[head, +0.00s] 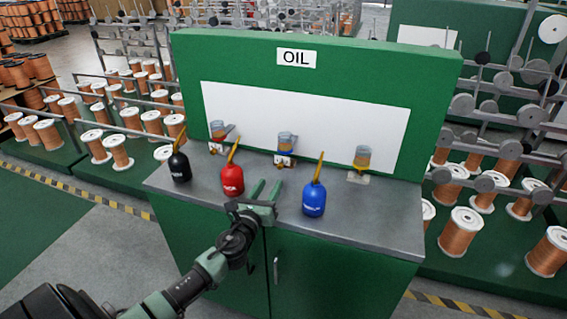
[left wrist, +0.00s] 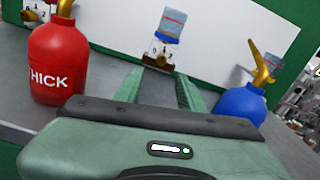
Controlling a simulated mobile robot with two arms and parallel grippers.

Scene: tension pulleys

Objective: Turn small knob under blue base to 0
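The oil unit with the blue base (head: 285,153) stands at the middle back of the grey counter, with a clear cup on top. Its white dial plate and small brass knob (head: 280,163) are below the blue part. In the left wrist view, the blue base (left wrist: 164,36) and the dial plate (left wrist: 157,50) are straight ahead, beyond the fingers. The knob's setting is too small to read surely. My left gripper (head: 267,187) is open and empty over the counter's front, apart from the unit. It also shows in the wrist view (left wrist: 158,82). My right gripper is not in view.
A red oil can (head: 232,181) stands left of my gripper and a blue one (head: 314,199) right. A black can (head: 179,167) is further left. Similar units stand at the back left (head: 218,136) and back right (head: 362,160). The counter between gripper and middle unit is clear.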

